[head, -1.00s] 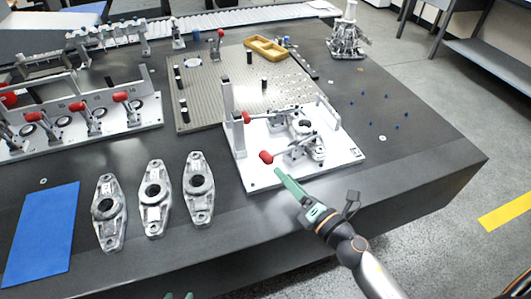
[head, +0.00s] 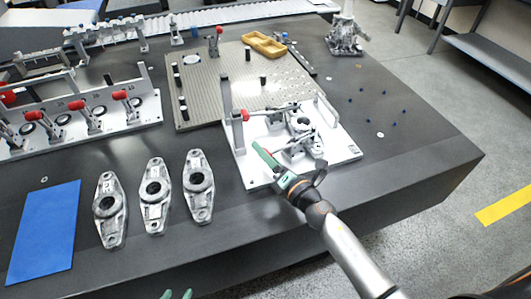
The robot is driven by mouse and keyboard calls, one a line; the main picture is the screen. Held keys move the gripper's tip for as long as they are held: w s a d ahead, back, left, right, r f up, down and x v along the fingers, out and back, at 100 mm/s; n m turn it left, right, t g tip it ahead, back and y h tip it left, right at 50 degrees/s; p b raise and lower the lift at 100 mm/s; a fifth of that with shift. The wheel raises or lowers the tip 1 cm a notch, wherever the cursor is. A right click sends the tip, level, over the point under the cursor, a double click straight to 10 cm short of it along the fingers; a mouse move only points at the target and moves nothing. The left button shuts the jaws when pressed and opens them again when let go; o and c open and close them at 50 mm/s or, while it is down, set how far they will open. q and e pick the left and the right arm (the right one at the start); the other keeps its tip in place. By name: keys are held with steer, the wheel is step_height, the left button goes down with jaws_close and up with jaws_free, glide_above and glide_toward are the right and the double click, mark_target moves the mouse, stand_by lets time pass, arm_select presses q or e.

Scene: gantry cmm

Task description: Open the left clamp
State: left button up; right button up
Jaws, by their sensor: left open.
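The white fixture plate (head: 345,156) carries two toggle clamps, with a metal part (head: 301,124) between them. The rear clamp's red handle (head: 244,115) points left. The front clamp (head: 300,146) has its handle mostly hidden behind my right gripper (head: 262,153); only a bit of red shows beside the green finger. My right gripper comes in from the lower right and lies over that handle; I cannot tell whether its fingers grip it.
Three cast metal parts (head: 155,192) lie left of the fixture, beside a blue mat (head: 45,233). A grey perforated plate (head: 210,98) is behind the fixture. A white fixture with red-handled clamps (head: 145,108) stands at left.

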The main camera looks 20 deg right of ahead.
steer(key=shift+r, duration=0.1)
steer(key=c, duration=0.9)
jaws_close()
steer(key=shift+r, duration=0.15)
